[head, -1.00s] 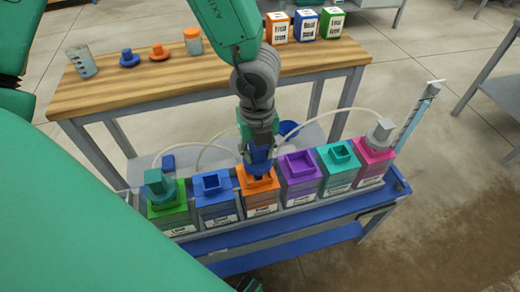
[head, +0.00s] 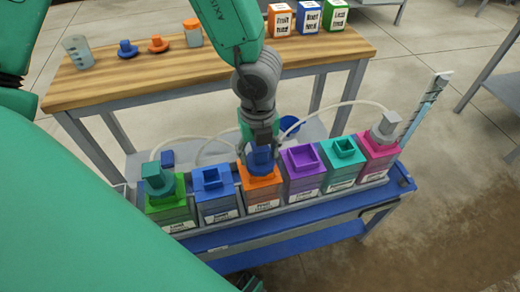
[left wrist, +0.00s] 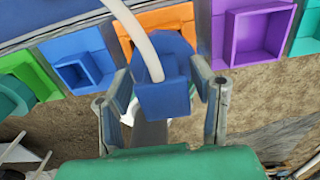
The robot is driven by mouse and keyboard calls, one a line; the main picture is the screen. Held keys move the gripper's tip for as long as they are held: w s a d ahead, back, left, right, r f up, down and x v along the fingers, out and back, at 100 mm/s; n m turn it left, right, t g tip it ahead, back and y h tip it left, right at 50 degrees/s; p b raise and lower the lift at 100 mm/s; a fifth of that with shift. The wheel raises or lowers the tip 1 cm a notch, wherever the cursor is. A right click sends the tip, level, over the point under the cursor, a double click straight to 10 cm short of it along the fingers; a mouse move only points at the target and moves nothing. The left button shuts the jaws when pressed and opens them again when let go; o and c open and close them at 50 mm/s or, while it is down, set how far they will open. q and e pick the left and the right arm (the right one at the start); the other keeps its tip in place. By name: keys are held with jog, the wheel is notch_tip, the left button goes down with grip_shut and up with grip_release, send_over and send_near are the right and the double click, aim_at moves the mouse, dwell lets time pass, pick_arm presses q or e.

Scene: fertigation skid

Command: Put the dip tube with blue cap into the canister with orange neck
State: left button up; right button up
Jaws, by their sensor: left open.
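The canister with orange neck (head: 261,190) stands in the middle of the row on the blue rack. The blue cap (head: 262,158) of the dip tube is upright at its neck, and a pale hose runs from it. The tube below the cap is hidden. My left gripper (head: 261,148) comes from above and is open, its fingers on either side of the cap. In the left wrist view the blue cap (left wrist: 163,92) lies between the spread fingers, with part of the orange neck (left wrist: 160,17) behind it. My right gripper cannot be made out.
Beside it stand canisters with blue (head: 214,190) and purple (head: 303,165) open necks. Further out are a teal-necked one (head: 343,155), a green one (head: 167,200) with a teal cap and a pink one (head: 378,155) with a grey cap. A wooden bench (head: 130,85) stands behind.

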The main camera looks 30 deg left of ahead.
pick_arm(q)
jog(key=shift+r, duration=0.2)
notch_tip(320, 180, up, 12)
jog(key=shift+f, duration=0.25)
jog(key=shift+s, duration=0.1)
dwell(0.8)
